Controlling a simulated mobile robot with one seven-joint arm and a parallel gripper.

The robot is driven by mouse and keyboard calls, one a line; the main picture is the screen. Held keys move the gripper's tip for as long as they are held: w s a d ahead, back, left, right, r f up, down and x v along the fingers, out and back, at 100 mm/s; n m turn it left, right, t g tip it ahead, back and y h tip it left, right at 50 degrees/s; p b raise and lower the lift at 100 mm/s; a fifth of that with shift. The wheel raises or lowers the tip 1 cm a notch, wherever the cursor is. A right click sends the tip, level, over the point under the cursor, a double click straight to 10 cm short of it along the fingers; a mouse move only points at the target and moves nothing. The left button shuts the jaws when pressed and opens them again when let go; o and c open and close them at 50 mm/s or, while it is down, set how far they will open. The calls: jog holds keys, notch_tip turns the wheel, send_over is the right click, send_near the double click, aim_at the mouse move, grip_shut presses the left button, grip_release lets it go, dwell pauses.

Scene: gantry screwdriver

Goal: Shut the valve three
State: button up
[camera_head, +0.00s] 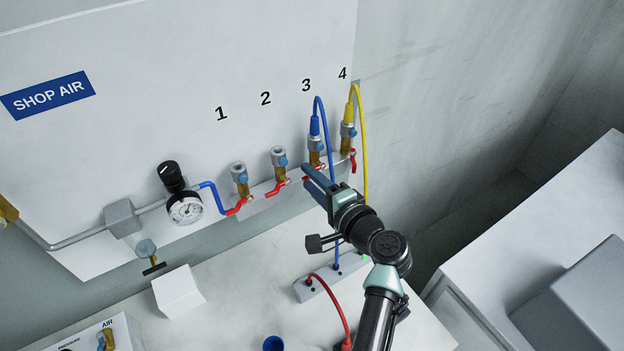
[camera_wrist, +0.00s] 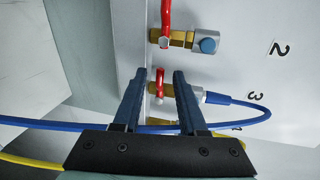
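Valve three (camera_head: 316,152) is a brass fitting under the number 3 on the wall panel, with a blue hose plugged into its top. Its red lever (camera_wrist: 160,80) points left along the manifold in the head view, much like the lever of valve two (camera_head: 279,162). My gripper (camera_head: 308,174) is at valve three, partly hiding its lever in the head view. In the wrist view my gripper (camera_wrist: 160,73) is open, with a dark blue finger on each side of the red lever. Gaps show between lever and fingers.
Valve one (camera_head: 240,178) stands farther left. Valve four (camera_head: 347,138) is close on the right, with a yellow hose and its red lever hanging down. The blue hose (camera_wrist: 45,124) passes behind my fingers. A pressure gauge (camera_head: 185,209) is at left. A power strip (camera_head: 330,280) lies below.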

jog(key=b+v, duration=0.1)
jog(key=v, duration=1.2)
jog(key=shift+w, duration=0.1)
